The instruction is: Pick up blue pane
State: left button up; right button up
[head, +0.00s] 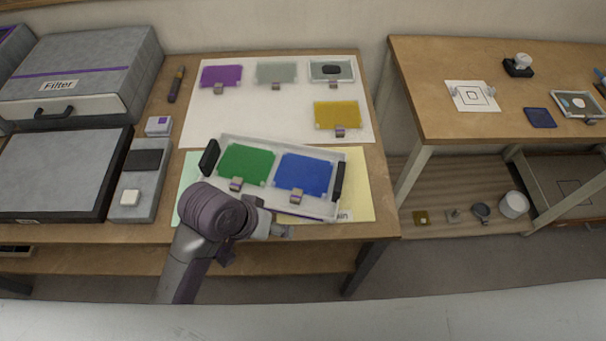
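The blue pane (304,174) lies flat in the right half of a pale tray (250,138) with dark handles at both ends. A small metallic clip (296,196) sits at its front edge. A green pane (246,164) with a similar clip (236,184) lies in the left half. My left gripper (282,231) is low at the tray's front edge, just in front of and left of the blue pane. The arm's wrist covers the tray's front left corner. The fingers are small and partly hidden, so their opening is unclear. My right gripper is out of view.
A white sheet (240,115) behind the tray holds purple (221,75), grey-green (276,73) and yellow (338,115) panes and a framed pane (332,71). Grey boxes crowd the left. A second table (440,60) stands right, across a gap.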

pick_arm(q)
jog(key=w+d+r+m+g, duration=0.1)
jog(key=w+d+r, duration=0.2)
jog(key=d, duration=0.2)
notch_tip(320, 180, up, 6)
jog(key=g+y, duration=0.2)
jog(key=y, duration=0.2)
send_over(296, 197)
jog(key=shift+n, duration=0.4)
jog(key=f+p, duration=0.1)
jog(key=f, duration=0.7)
jog(key=shift+w+f, duration=0.2)
jog(key=f, duration=0.2)
jog(key=f+p, duration=0.1)
jog(key=f, duration=0.2)
jog(key=shift+s+a, duration=0.1)
jog(key=shift+s, duration=0.1)
jog(key=shift+f, duration=0.25)
jog(key=shift+r, duration=0.1)
grip_shut()
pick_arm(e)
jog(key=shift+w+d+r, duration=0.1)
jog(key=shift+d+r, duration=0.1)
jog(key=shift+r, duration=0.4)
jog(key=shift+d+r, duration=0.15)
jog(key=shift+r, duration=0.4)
